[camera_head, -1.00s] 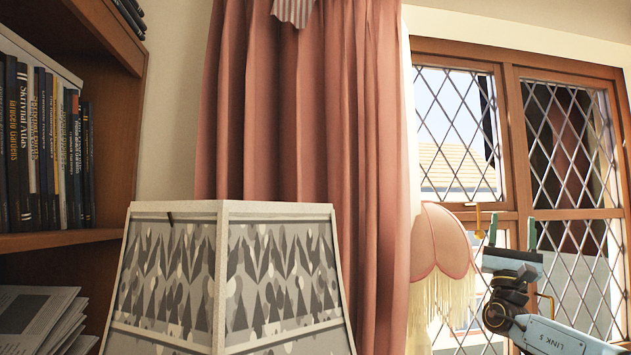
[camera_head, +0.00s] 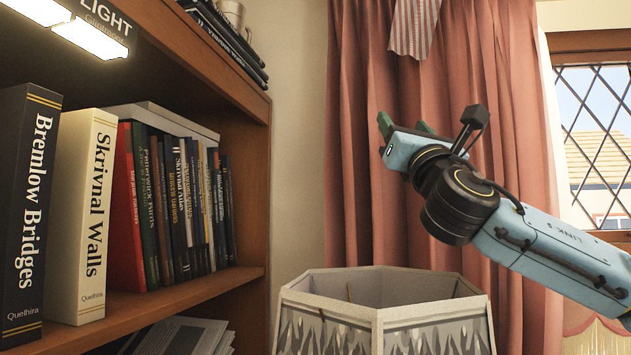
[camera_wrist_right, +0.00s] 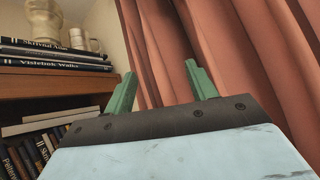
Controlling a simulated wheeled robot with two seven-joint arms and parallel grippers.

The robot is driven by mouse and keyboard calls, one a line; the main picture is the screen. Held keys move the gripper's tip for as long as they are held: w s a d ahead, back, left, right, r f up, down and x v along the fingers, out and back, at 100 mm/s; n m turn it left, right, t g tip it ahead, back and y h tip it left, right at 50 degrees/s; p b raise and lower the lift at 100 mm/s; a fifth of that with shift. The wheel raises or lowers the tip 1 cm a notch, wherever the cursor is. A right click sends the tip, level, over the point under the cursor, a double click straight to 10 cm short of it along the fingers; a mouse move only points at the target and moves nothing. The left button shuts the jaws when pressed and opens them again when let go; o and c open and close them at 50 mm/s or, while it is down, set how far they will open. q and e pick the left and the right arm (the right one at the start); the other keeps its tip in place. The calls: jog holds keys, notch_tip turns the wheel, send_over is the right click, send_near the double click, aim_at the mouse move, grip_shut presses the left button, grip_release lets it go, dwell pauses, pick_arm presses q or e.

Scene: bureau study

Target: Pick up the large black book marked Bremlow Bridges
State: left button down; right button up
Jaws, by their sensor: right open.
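The large black book marked Bremlow Bridges (camera_head: 28,215) stands upright on a wooden shelf at the far left of the head view. A cream book marked Skrivnal Walls (camera_head: 85,215) stands just right of it. My right gripper (camera_head: 402,124) is raised in front of the pink curtain, well to the right of the black book and apart from it. In the right wrist view my right gripper (camera_wrist_right: 158,88) has its two green fingers apart with nothing between them. The black book is not in the wrist view. My left gripper is not in view.
The wooden shelf (camera_head: 190,298) also holds a row of thinner books (camera_head: 185,205). A lamp shade (camera_head: 385,310) stands below my right arm. The pink curtain (camera_head: 355,160) hangs behind. Books lie flat on the upper shelf (camera_wrist_right: 60,84). Air between gripper and shelf looks clear.

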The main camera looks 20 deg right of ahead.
jog(key=w+a+n+y+p, duration=0.1)
jog(key=w+a+n+y, duration=0.1)
jog(key=a+n+y, duration=0.6)
jog(key=n+g+y+p, duration=0.6)
jog(key=n+g+y, duration=0.2)
jog(key=g+y, duration=0.65)
send_near(30, 149)
jog(key=x, duration=0.3)
jog(key=shift+g, duration=0.25)
jog(key=p+x, duration=0.1)
jog(key=x, duration=0.5)
jog(key=shift+w+a+r, duration=0.1)
jog(key=shift+w+a, duration=0.15)
jog(key=shift+w, duration=0.05)
jog(key=p+x, duration=0.1)
jog(key=x, duration=0.1)
jog(key=p+x, duration=0.1)
jog(key=x, duration=0.2)
jog(key=shift+w+r, duration=0.2)
jog(key=shift+w, duration=0.3)
jog(key=shift+d, duration=0.1)
jog(key=shift+c, duration=0.7)
grip_shut()
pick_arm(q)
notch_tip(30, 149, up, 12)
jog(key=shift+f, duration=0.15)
pick_arm(e)
jog(key=shift+h, duration=0.25)
